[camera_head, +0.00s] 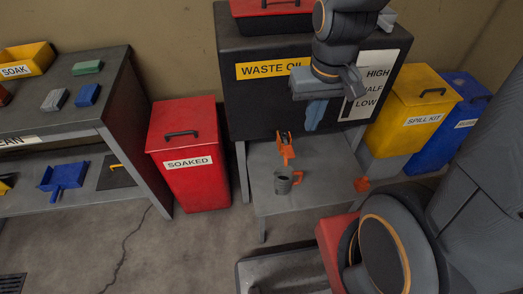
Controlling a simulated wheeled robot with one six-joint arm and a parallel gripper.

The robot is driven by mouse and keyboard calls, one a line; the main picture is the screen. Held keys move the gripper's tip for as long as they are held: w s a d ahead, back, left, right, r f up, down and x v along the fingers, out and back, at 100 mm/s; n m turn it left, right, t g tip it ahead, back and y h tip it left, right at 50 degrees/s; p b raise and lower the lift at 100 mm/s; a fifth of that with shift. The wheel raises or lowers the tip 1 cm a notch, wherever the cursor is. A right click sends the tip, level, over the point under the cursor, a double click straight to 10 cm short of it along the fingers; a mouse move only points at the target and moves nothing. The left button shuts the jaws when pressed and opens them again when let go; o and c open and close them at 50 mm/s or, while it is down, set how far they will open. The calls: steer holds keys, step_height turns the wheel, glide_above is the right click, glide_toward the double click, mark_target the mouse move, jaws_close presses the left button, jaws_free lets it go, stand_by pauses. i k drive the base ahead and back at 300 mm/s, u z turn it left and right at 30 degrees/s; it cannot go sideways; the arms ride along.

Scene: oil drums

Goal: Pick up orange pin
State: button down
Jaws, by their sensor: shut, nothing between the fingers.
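A small orange piece (362,184) lies at the right edge of the grey stand; it may be the orange pin, but it is too small to be sure. A second orange part (285,148) sticks out at the lower front of the black waste oil tank (265,105). My gripper (316,110) hangs in front of the tank, above and left of the small orange piece and well apart from it. It is shut and empty. A blue-grey shape shows at its lower end, and the fingertips are hard to make out.
A grey cup with an orange handle (284,181) stands on the grey stand (262,200). A red SOAKED bin (187,150) is to the left. Yellow (410,110) and blue (462,125) bins stand at right. A shelf table (110,95) is far left.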

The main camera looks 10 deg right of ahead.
mark_target(364, 181)
steer(key=z, duration=1.25)
steer(key=k, duration=1.1)
steer(key=z, duration=0.9)
steer(key=i, duration=1.4)
steer(key=u, duration=1.05)
